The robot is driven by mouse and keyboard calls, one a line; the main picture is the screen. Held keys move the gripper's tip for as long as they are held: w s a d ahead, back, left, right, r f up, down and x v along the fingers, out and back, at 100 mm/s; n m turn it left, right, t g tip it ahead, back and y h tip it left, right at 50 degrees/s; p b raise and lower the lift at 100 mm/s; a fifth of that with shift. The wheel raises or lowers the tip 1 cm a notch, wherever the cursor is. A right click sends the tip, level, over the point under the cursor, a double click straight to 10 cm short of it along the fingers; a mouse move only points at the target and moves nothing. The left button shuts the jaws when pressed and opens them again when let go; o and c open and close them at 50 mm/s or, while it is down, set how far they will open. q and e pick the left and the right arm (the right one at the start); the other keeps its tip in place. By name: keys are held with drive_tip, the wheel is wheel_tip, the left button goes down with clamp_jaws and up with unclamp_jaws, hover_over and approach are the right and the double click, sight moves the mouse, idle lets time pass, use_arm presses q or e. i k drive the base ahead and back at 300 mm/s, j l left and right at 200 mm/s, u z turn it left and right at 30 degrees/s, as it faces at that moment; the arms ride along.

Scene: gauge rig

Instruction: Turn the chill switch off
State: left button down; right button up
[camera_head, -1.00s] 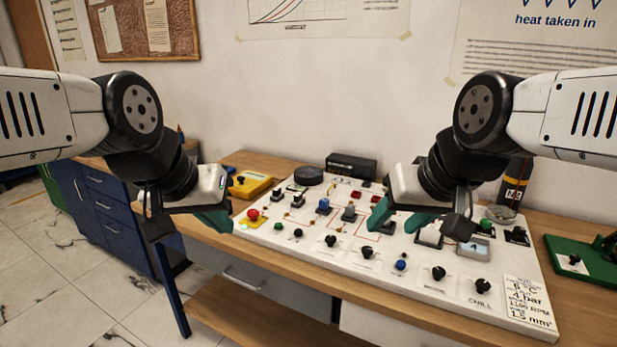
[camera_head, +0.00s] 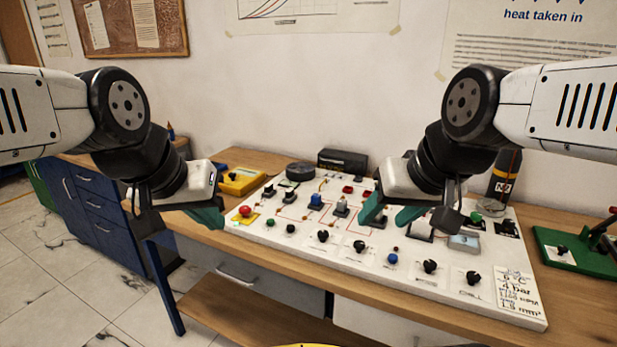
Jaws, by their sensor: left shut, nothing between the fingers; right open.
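The chill switch (camera_head: 473,278) is a black knob on a white plate at the front right of the white panel (camera_head: 300,262), with the handwritten word CHILL below it. Its exact setting is too small to tell. My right gripper (camera_head: 392,213) is open and empty above the panel's middle, up and to the left of the chill switch and apart from it. My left gripper (camera_head: 207,216) is shut and empty, by the panel's left end, far from the switch.
Several other knobs, including a black one (camera_head: 430,267) and a blue one (camera_head: 392,258), line the front edge. A handwritten card (camera_head: 515,290) lies right of the switch. A green stand (camera_head: 575,262) is further right. A yellow box (camera_head: 241,181) stands at the back left.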

sight(473, 276)
drive_tip(key=k+z, duration=0.1)
drive_tip(key=z, duration=1.3)
drive_tip(key=i+j+u, duration=0.1)
drive_tip(key=u, duration=0.3)
